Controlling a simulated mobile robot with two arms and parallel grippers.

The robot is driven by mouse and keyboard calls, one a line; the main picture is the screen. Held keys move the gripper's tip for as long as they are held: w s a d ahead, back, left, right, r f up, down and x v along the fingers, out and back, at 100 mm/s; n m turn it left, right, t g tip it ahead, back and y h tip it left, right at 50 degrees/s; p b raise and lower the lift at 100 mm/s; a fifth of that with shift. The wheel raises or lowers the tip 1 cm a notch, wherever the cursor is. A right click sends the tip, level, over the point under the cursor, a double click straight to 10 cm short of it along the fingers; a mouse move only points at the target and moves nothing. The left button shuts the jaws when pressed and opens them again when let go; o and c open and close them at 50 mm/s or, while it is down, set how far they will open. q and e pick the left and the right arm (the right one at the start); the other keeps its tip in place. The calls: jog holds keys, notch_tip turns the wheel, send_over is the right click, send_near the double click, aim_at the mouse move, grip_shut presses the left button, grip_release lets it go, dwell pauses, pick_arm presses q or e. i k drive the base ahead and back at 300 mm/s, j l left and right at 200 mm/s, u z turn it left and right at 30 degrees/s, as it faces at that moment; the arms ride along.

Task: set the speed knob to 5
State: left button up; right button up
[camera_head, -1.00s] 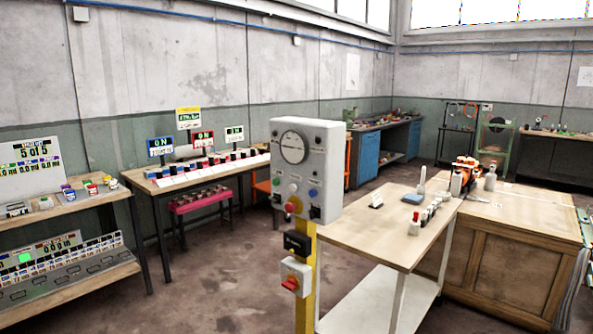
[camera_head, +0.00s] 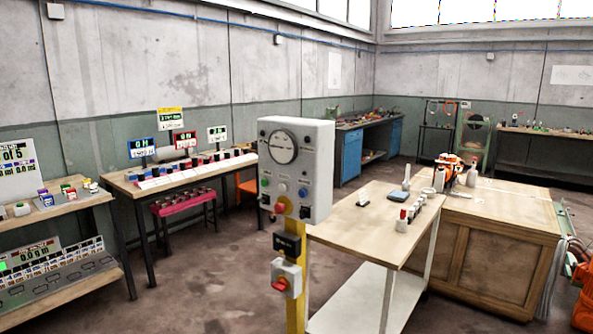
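A grey control box (camera_head: 318,175) stands on a yellow post in the middle of the view. A round dial (camera_head: 282,147) is on its upper face, with small coloured buttons and knobs below it. A small white knob (camera_head: 282,188) sits mid-panel; I cannot tell whether it is the speed knob, and its markings are too small to read. A red button (camera_head: 280,208) is at the panel's lower edge. Below the box are a black unit (camera_head: 287,243) and a grey switch box with a red knob (camera_head: 280,284). Neither of my grippers is in view.
A wooden-topped table (camera_head: 350,222) with small items stands right behind the post, and a large wooden cabinet (camera_head: 480,264) adjoins it. Benches (camera_head: 110,182) with displays line the left. An orange object (camera_head: 584,298) shows at the lower right edge. Open floor lies left of the post.

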aim_at(264, 199)
jog(key=i+j+z, duration=0.1)
jog(key=i+j, duration=0.4)
jog(key=j, duration=0.25)
jog(key=i+j+z, duration=0.15)
jog(key=i+j, duration=0.15)
jog(key=j, duration=0.1)
